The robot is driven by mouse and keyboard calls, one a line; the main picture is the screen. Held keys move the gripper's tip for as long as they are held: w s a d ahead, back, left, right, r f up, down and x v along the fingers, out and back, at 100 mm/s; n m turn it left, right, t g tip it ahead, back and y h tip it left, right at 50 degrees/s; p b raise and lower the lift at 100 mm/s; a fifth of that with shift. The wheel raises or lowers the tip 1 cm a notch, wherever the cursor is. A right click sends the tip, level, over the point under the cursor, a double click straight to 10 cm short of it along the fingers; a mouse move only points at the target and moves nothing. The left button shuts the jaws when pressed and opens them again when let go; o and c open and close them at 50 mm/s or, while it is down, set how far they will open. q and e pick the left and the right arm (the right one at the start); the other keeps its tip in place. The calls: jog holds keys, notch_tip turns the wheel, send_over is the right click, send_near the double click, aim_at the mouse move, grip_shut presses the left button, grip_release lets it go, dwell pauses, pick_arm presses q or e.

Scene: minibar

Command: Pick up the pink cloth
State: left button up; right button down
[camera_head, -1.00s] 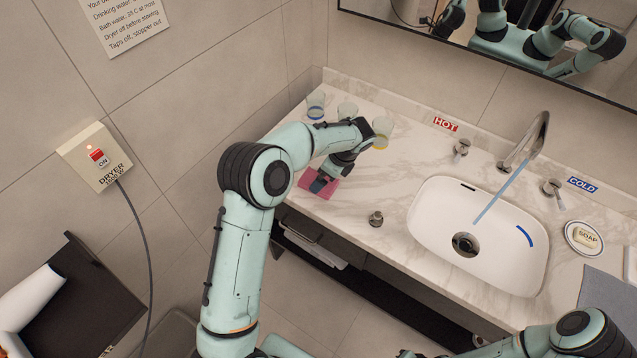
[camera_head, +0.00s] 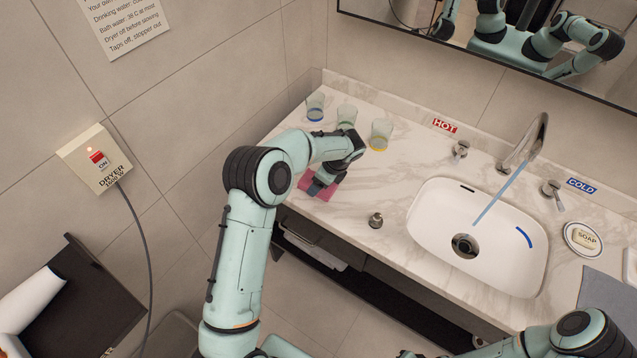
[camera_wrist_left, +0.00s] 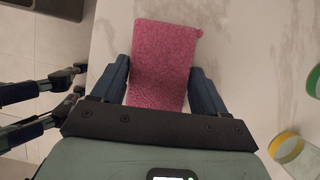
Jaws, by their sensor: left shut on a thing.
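The pink cloth (camera_head: 329,193) lies at the counter's front left edge, partly covered by my left gripper in the head view. My left gripper (camera_head: 318,187) is down at it from above. In the left wrist view the cloth (camera_wrist_left: 165,45) is a textured pink rectangle, and the dark blue fingers of my left gripper (camera_wrist_left: 161,75) stand on its two sides, shut on it. Whether the cloth is clear of the counter cannot be told. Part of my right arm shows at the lower right; its gripper is not in view.
Glasses with a blue band (camera_head: 315,108), a pale band (camera_head: 346,117) and a yellow band (camera_head: 380,135) stand behind my left gripper. A small metal stopper (camera_head: 375,220) stands right of it. The sink (camera_head: 430,225) has water running from the tap (camera_head: 530,140).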

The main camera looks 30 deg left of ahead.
pick_arm(q)
jog(key=shift+r, duration=0.1)
notch_tip(320, 180, up, 20)
jog(key=p, duration=0.1)
pick_arm(e)
jog(key=shift+w+r, duration=0.75)
jog(key=shift+w, duration=0.2)
